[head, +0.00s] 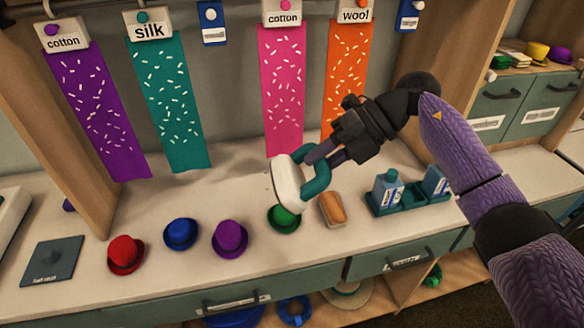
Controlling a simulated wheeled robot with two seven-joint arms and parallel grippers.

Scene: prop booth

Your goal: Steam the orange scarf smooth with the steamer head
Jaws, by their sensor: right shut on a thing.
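The steamer head (286,183) has a white face and a teal looped handle. My right gripper (318,154) is shut on its handle and holds it above the counter, below and left of the orange scarf. The steamer's white face points left, and it looks apart from the scarf. My left gripper is out of view.
Pink (283,85), teal (173,105) and purple (98,110) scarves hang to the left. Red (126,254), blue (181,234), purple (229,238) and green (284,218) hats line the counter. A brush (333,210) and a bottle tray (408,206) sit right of them.

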